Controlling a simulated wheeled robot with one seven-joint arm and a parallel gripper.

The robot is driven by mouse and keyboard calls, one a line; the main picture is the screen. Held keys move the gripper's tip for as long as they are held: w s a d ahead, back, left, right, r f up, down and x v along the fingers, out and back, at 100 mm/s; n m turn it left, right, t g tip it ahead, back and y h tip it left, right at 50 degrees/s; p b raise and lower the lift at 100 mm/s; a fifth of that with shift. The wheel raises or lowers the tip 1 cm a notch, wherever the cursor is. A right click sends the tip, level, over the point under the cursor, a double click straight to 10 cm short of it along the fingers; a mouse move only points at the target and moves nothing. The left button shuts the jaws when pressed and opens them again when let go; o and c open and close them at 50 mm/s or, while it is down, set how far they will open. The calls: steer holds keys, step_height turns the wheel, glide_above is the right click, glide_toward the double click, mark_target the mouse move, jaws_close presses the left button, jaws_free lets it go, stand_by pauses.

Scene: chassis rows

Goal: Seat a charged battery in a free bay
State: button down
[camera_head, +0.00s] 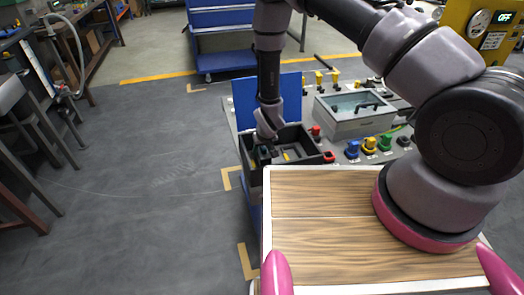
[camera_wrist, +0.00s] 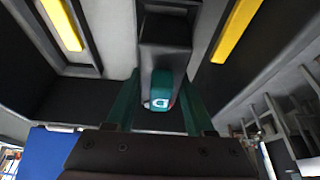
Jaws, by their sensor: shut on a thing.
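My gripper (camera_wrist: 160,95) is shut on a battery (camera_wrist: 161,88) with a teal end and a pale mark. In the wrist view the battery sits between the two dark green fingers, against a dark block-shaped part (camera_wrist: 166,35). I cannot tell whether that part is the battery's body or a bay. In the head view my gripper (camera_head: 264,146) points down into the left part of a dark open box (camera_head: 312,150) with a raised blue lid (camera_head: 260,100). The battery's lower end and its fit in the box are hidden.
Yellow strips (camera_wrist: 62,24) lie on both sides of the battery in the wrist view. A grey case with a clear lid (camera_head: 355,112) stands right of the box, with coloured connectors (camera_head: 370,145) in front. A wood-topped surface (camera_head: 320,215) is nearest me. Open floor lies left.

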steer(key=shift+f, duration=0.2)
steer(key=shift+f, duration=0.35)
steer(key=shift+f, duration=0.25)
steer(key=shift+f, duration=0.1)
steer(key=shift+c, duration=0.9)
jaws_free()
steer(key=v, duration=1)
steer(key=shift+s+r, duration=0.2)
steer(key=shift+r, duration=0.1)
